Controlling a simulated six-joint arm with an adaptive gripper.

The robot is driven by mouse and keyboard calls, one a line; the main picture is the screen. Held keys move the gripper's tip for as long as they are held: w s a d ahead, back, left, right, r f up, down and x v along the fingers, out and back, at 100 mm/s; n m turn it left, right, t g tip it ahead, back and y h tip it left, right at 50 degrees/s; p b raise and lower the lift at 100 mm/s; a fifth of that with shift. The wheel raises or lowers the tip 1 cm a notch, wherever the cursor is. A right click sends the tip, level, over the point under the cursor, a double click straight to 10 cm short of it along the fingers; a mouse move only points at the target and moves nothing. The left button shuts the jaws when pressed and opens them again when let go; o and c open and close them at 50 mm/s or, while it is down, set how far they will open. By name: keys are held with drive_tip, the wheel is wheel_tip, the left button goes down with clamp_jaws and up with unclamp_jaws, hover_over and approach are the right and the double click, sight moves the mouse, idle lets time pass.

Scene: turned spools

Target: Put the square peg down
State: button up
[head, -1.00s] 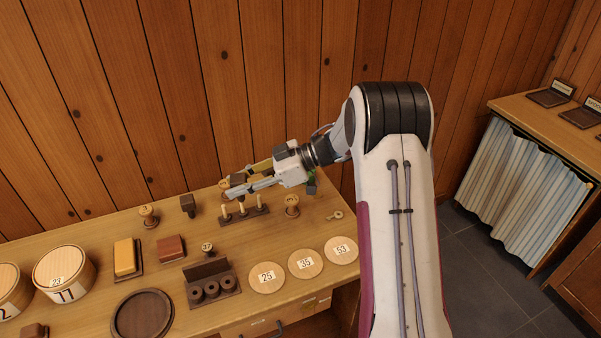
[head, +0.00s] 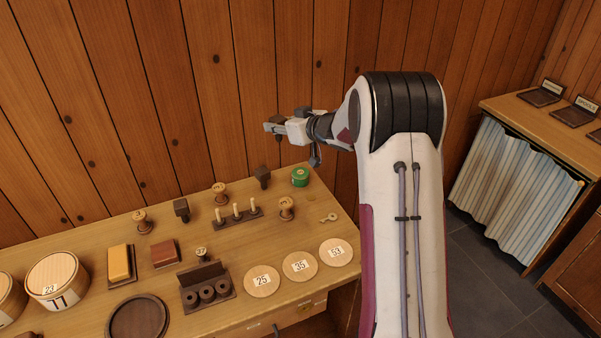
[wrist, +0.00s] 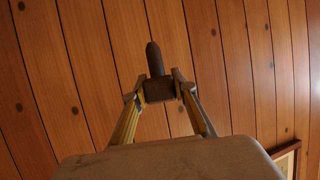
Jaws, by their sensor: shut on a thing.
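My gripper (head: 272,128) is raised well above the back of the workbench, in front of the plank wall. In the wrist view, my gripper (wrist: 162,88) is shut on the dark brown square peg (wrist: 158,91). Its blocky part sits between the two fingertips and its rounded stem (wrist: 154,58) points away from my wrist. In the head view the held peg is small and hard to make out. Two similar dark square-headed pieces stand on the bench, one left (head: 181,209) and one right (head: 262,176).
A rack with pale pegs (head: 238,217), wooden spools (head: 286,208) and a green round piece (head: 300,177) stand below.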

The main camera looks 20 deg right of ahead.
drive_tip(key=d+f+m+h, duration=0.3)
drive_tip(key=d, duration=0.3)
drive_tip(key=shift+s+d+t+h, duration=0.25)
drive_tip(key=shift+d+t+h, duration=0.05)
drive_tip(key=shift+h, duration=0.1)
drive_tip(key=shift+f, duration=0.2)
hover_over(300, 172)
drive_tip(key=shift+f, duration=3.05)
drive_tip(key=shift+f, duration=1.85)
drive_tip(key=shift+f, duration=0.15)
